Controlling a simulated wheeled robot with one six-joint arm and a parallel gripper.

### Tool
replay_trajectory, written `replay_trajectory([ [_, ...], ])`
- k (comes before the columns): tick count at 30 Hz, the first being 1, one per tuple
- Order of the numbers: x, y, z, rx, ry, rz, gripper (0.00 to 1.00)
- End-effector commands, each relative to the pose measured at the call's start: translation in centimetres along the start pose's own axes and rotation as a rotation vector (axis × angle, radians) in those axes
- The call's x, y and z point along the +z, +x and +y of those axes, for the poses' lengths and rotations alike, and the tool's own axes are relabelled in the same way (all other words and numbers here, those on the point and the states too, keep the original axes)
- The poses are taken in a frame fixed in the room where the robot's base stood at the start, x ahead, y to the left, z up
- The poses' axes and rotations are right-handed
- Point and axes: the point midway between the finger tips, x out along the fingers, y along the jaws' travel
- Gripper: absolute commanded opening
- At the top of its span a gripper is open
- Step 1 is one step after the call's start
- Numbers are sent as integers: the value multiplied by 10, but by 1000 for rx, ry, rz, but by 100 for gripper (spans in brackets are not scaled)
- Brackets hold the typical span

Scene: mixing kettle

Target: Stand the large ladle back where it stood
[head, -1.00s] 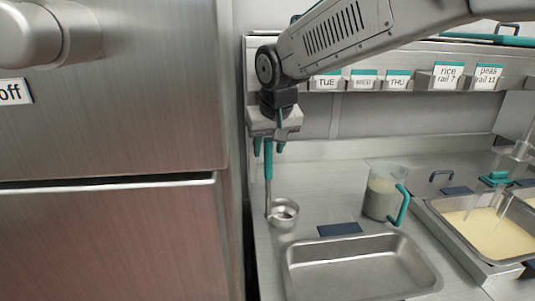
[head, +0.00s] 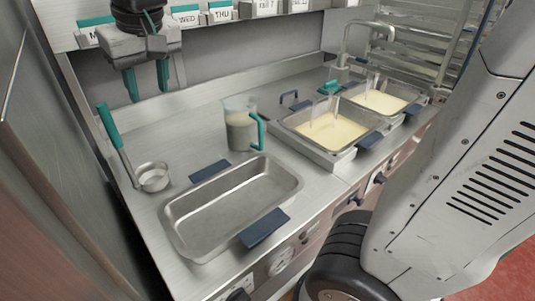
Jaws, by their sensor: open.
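The large ladle (head: 152,176) stands on the steel counter at the left, its metal cup resting on the surface. Its teal-topped handle (head: 109,126) rises up from the cup, leaning to the left in the picture. My gripper (head: 146,78) is above and to the right of the handle, pointing down. Its two teal fingers are apart with nothing between them, and it is clear of the ladle.
An empty steel pan (head: 232,202) sits in front of the ladle. A measuring jug (head: 240,130) with a teal handle stands behind the pan. Pans of yellow liquid (head: 330,134) are to the right. Labelled holders (head: 222,14) line the back rail.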

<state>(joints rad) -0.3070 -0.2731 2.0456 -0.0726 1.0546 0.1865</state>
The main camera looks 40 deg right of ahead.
Motion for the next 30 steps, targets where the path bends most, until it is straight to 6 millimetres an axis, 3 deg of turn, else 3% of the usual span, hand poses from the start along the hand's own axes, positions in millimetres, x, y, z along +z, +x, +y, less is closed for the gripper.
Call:
replay_trajectory([
  [1, 33, -3, 22, 11, 26, -20, 41],
  [3, 80, -2, 44, 20, 53, -59, 41],
  [6, 144, 4, 66, 28, 89, -113, 41],
  [9, 195, 14, 76, 28, 116, -156, 41],
  [12, 230, 22, 80, 25, 135, -186, 41],
  [17, 253, 28, 81, 23, 146, -207, 41],
  [30, 253, 29, 81, 22, 145, -208, 41],
])
